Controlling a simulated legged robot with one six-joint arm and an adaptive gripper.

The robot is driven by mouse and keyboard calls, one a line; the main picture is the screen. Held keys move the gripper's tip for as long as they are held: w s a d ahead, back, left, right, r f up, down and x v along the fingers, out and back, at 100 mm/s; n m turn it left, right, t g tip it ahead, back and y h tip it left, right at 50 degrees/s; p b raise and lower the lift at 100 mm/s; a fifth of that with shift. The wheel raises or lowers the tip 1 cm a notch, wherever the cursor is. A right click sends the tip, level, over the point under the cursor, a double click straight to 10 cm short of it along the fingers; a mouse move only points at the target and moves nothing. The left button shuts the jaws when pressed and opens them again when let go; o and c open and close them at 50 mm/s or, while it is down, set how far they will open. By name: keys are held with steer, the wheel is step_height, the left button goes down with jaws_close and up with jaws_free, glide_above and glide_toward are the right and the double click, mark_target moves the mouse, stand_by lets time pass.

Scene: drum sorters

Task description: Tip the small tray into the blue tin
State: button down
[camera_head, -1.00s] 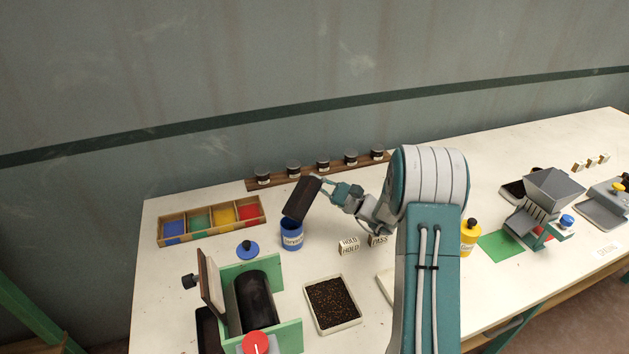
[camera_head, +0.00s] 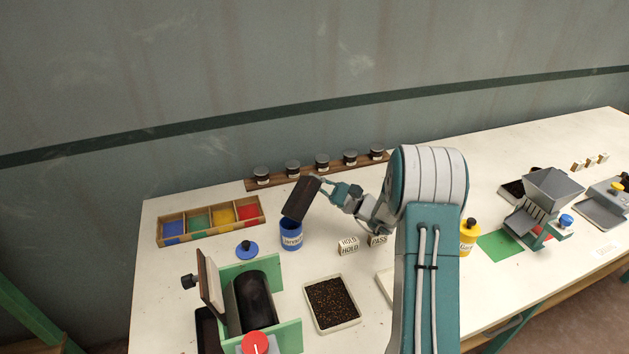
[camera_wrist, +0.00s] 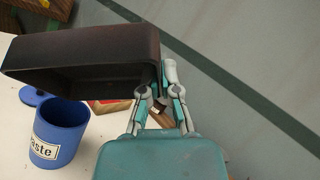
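The small tray (camera_head: 301,198) is dark brown and held steeply tilted, its lower end over the mouth of the blue tin (camera_head: 291,237). The tin stands upright and open on the table; its label reads "Waste" in the wrist view (camera_wrist: 58,133). My gripper (camera_head: 322,184) is shut on the tray's upper end. In the wrist view the tray (camera_wrist: 80,58) hangs above and beside the tin, with the fingers (camera_wrist: 160,98) pinching its edge. I cannot see whether anything is left in the tray or what lies inside the tin.
A blue lid (camera_head: 247,250) lies left of the tin. The green drum sorter (camera_head: 290,335) is in front, beside a tray of dark grains (camera_head: 333,302). A four-colour box (camera_head: 211,221) and a jar rack (camera_head: 290,178) are behind.

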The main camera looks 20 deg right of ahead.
steer(key=shift+w+a+r+g+h, duration=0.2)
steer(key=shift+a+r+g+h, duration=0.2)
steer(key=shift+a+r, duration=0.1)
steer(key=shift+w+a+r+n+g+h, duration=0.15)
steer(key=shift+w+a+n+g+h, duration=0.05)
steer(key=shift+a+n+g+h, duration=0.25)
steer(key=w+a+f+n+g+h, duration=0.1)
steer(key=w+a+n+g+h, duration=0.2)
steer(key=a+h, duration=0.35)
steer(key=w+a+f+g+h, duration=0.1)
steer(key=w+a+g+h, duration=0.1)
steer(key=a+g+h, duration=0.4)
step_height(320, 180, down, 5)
steer(key=a+n+g+h, duration=0.1)
steer(key=g+h, duration=0.1)
steer(key=h, duration=0.5)
steer(key=shift+w+r+t, duration=0.15)
steer(key=shift+r, duration=0.85)
steer(key=shift+w+r+t, duration=0.1)
steer(key=shift+w+r, duration=0.05)
steer(key=shift+r, duration=0.8)
